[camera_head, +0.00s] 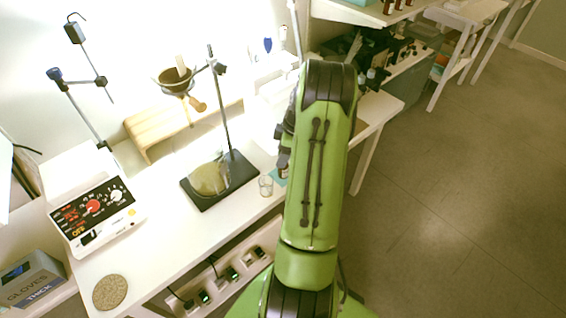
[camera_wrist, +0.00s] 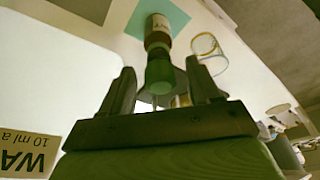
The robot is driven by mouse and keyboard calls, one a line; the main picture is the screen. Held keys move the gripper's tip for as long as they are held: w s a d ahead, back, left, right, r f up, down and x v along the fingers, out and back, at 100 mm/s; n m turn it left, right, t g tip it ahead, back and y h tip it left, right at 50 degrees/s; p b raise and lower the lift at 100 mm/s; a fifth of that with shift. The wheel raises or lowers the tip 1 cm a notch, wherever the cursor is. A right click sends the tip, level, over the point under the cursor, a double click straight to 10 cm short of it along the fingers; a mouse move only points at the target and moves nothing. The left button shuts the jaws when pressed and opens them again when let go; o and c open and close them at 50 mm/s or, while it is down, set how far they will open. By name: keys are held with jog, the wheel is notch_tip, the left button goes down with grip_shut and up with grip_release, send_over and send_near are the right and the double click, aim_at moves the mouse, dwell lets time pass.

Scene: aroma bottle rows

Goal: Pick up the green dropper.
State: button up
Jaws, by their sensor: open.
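The bottle is on a teal mat (camera_wrist: 178,14). My gripper (camera_wrist: 160,78) is open, with one dark finger to the left of the green part and one to the right. Gaps show on both sides, so it does not look gripped. A thin pale tip shows nearer the palm; I cannot tell what it belongs to. In the head view my green arm hides the dropper.
A clear glass beaker (camera_head: 265,186) stands close beside the mat; it also shows right of the dropper in the wrist view (camera_wrist: 208,48). A stand with a black base (camera_head: 239,165) is to its left. Open floor lies right.

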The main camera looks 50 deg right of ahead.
jog(key=shift+r, duration=0.1)
jog(key=shift+c, duration=0.3)
jog(key=c, duration=0.6)
jog(key=shift+c, duration=0.2)
notch_tip(320, 180, up, 10)
jog(key=shift+r+p, duration=0.1)
jog(key=shift+p, duration=1.05)
